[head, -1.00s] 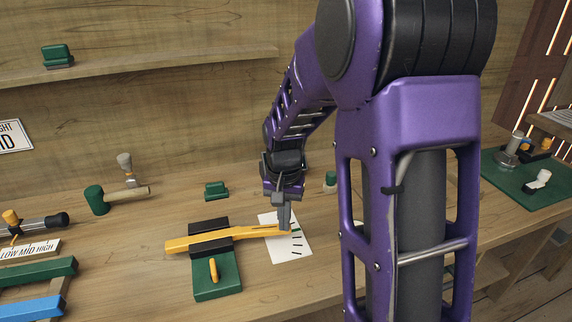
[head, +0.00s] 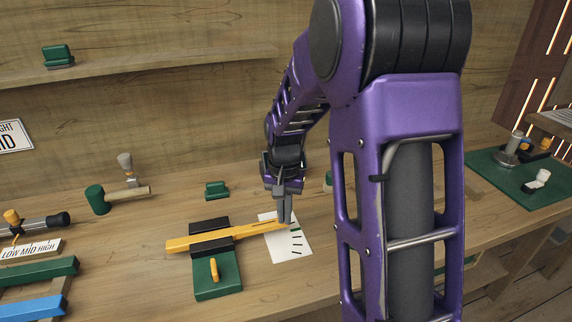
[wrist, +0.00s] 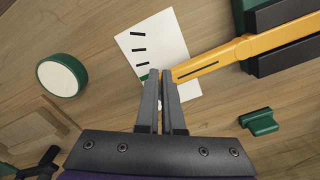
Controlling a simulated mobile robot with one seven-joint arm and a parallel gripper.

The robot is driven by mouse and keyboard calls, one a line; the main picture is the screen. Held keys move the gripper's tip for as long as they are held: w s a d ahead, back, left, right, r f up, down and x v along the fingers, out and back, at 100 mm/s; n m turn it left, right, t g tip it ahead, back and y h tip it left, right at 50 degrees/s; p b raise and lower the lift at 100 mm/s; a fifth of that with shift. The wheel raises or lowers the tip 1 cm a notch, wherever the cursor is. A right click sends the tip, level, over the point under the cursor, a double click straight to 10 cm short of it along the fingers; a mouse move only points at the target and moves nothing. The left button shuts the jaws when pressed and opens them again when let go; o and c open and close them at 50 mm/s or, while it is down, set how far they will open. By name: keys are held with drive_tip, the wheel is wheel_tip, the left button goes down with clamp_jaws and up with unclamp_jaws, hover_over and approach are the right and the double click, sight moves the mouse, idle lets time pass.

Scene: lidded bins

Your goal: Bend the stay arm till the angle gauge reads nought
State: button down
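The stay arm is a yellow bar (head: 190,243), also in the wrist view (wrist: 215,62). It is clamped in a black block (head: 209,224) on a green base (head: 218,287). Its free end lies over a white gauge card (head: 272,248) with several short dark marks, also in the wrist view (wrist: 150,35). The tip is near the card's far end mark; the exact reading is unclear. My gripper (head: 284,218) points down at the free end. In the wrist view its fingers (wrist: 160,74) are together with a thin gap, the tip beside the right finger, seemingly touching. Nothing shows gripped.
A small green block (head: 216,190) stands behind the clamp. A round green-rimmed piece (wrist: 62,75) sits left of my gripper in the wrist view. Table in front of the card is clear.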

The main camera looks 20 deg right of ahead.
drive_tip(key=shift+s+a, duration=0.15)
drive_tip(key=shift+s, duration=0.4)
wheel_tip(320, 180, up, 7)
drive_tip(key=p, duration=0.5)
drive_tip(key=shift+p, duration=0.3)
